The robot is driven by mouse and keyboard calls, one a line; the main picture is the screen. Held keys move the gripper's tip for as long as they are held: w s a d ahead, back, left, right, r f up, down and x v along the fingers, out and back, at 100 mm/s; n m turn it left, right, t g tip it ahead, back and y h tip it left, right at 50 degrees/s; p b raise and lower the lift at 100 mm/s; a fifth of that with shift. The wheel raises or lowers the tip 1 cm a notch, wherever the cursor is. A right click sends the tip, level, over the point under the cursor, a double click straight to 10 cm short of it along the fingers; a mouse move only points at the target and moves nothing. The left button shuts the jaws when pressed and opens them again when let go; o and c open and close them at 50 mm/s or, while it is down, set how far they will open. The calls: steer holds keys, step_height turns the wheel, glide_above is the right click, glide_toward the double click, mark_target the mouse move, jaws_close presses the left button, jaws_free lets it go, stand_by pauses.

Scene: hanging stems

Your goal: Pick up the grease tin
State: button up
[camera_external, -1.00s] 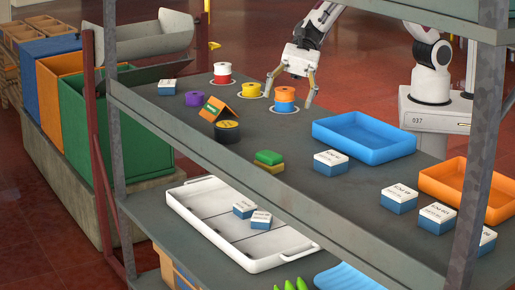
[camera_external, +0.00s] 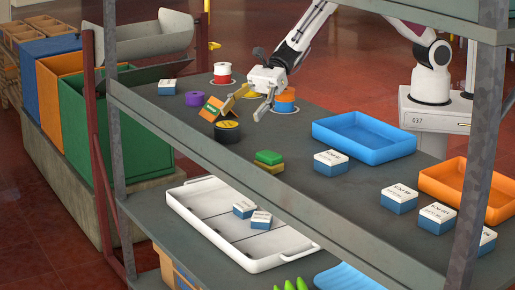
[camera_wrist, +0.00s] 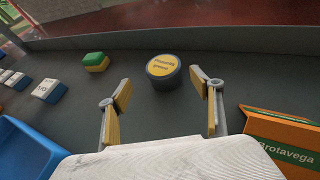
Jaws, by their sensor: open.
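The grease tin (camera_external: 227,132) is a short black cylinder with a yellow lid, upright on the shelf. In the wrist view the tin (camera_wrist: 163,71) sits ahead of my gripper, in line with the gap between the fingers, and the lid print includes the word "grease". My gripper (camera_external: 246,108) is open, with its fingers spread and nothing between them, short of the tin and apart from it. Both fingers (camera_wrist: 162,98) show in the wrist view with yellowish pads.
An orange-and-green box (camera_external: 216,108) marked "Brotavega" stands close beside the tin. Stacked orange and blue spools (camera_external: 285,101) are behind my gripper. A green-and-yellow block (camera_external: 269,161), a blue tray (camera_external: 364,138) and several blue-white boxes lie to the right. A shelf post (camera_external: 112,95) rises at left.

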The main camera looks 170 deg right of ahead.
mark_target(232, 123)
steer(key=shift+x, duration=1.15)
steer(key=shift+w+d+f, duration=0.7)
steer(key=shift+w+f, duration=0.2)
steer(key=shift+w, duration=0.05)
steer(key=shift+x, duration=1.2)
steer(key=shift+s, duration=0.1)
steer(key=c, duration=1.3)
